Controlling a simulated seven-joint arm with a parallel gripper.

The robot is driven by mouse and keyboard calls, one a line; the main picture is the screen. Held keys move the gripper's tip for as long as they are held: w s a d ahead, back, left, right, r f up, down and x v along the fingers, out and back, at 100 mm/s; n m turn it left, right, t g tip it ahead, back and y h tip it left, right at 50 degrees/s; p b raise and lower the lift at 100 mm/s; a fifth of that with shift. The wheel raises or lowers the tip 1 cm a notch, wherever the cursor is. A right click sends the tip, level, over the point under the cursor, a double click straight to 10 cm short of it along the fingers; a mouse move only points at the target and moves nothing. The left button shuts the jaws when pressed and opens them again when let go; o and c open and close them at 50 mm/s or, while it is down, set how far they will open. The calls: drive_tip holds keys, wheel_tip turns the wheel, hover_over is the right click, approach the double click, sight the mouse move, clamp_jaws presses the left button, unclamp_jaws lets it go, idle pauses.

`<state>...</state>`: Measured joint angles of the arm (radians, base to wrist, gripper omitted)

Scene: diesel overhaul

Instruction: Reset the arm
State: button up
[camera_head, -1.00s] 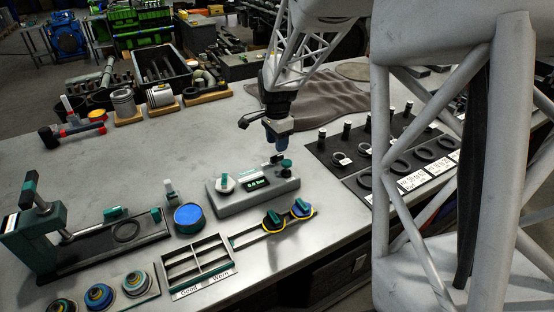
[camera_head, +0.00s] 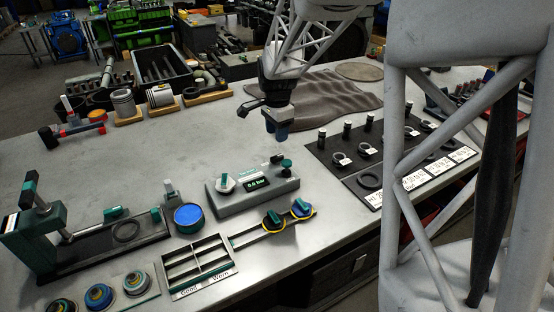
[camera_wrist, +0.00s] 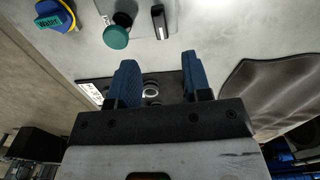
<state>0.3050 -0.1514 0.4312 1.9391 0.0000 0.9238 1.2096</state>
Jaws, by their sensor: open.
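My gripper (camera_head: 281,128) hangs in the air above the bench, a little behind and above the grey tester box (camera_head: 252,190) with its green display. In the wrist view my gripper (camera_wrist: 158,80) shows two blue fingers standing apart with nothing between them. Below and past the fingers, part of the black ring board (camera_wrist: 152,91) shows. My arm comes down from the top of the head view.
A tray marked Good and Worn (camera_head: 199,267) lies at the front. A green press stand (camera_head: 42,230) is at left, a ring board (camera_head: 370,160) at right. A brown cloth (camera_head: 335,97) lies behind my gripper. Bare bench lies left of it.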

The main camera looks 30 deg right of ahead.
drive_tip(key=shift+r, duration=0.25)
idle(0.4)
drive_tip(key=s+a+r+n+t, duration=0.1)
drive_tip(key=s+a+r+n, duration=0.3)
drive_tip(key=s+a, duration=0.25)
drive_tip(key=s+a+r+n, duration=0.4)
drive_tip(key=s+a+n, duration=0.1)
drive_tip(key=s, duration=0.2)
drive_tip(key=s+a+n, duration=0.3)
drive_tip(key=s+n, duration=0.1)
drive_tip(key=s, duration=0.4)
drive_tip(key=s+a+n+t, duration=0.1)
drive_tip(key=s+a+n, duration=0.2)
drive_tip(key=s, duration=0.4)
drive_tip(key=shift+s+a+n+t, duration=0.3)
drive_tip(key=shift+s+n, duration=0.1)
drive_tip(key=shift+n, duration=0.2)
